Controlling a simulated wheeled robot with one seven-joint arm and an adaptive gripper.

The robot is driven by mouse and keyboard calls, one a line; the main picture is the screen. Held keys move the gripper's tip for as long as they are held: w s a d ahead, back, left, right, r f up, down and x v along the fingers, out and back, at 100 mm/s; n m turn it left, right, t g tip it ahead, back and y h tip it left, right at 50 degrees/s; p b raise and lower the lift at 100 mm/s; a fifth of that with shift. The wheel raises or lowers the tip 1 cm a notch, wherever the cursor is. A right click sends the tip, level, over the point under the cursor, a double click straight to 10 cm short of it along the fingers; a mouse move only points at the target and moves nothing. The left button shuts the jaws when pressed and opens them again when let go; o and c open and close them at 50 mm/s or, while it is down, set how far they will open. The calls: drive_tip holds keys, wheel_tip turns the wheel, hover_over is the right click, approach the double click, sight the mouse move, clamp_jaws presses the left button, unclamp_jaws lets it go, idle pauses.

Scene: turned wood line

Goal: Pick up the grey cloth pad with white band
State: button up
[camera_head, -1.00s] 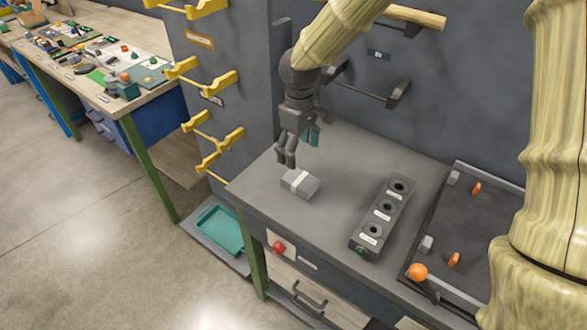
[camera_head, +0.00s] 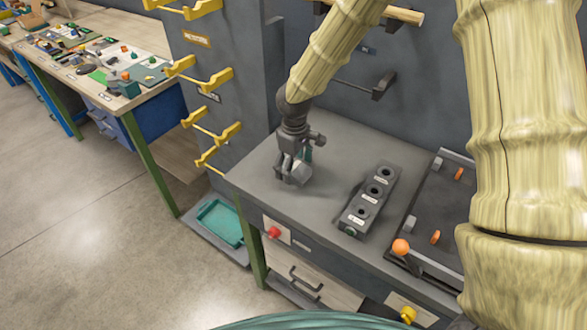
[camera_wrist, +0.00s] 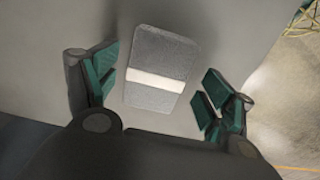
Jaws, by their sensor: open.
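The grey cloth pad with white band (camera_wrist: 160,75) lies on the grey bench top, between the two green-padded fingers of my gripper (camera_wrist: 153,92) in the wrist view. Gaps show on both sides of the pad, and the fingers are open. In the head view my gripper (camera_head: 291,178) points down over the pad (camera_head: 298,175), and the fingers hide most of it. I cannot tell the exact height of the fingertips above the bench.
A block with several round sockets (camera_head: 370,200) stands right of the pad. A dark tray (camera_head: 440,215) with orange and grey pieces lies further right. The bench's left edge is close to the pad. A teal bin (camera_head: 220,222) sits low at left. Yellow brackets (camera_head: 208,78) stick out from the wall.

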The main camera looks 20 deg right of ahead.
drive_tip(key=shift+f, duration=0.35)
drive_tip(key=shift+w+f, duration=0.5)
drive_tip(key=shift+f, duration=0.05)
drive_tip(key=shift+s+r, duration=0.3)
drive_tip(key=c, duration=1.1)
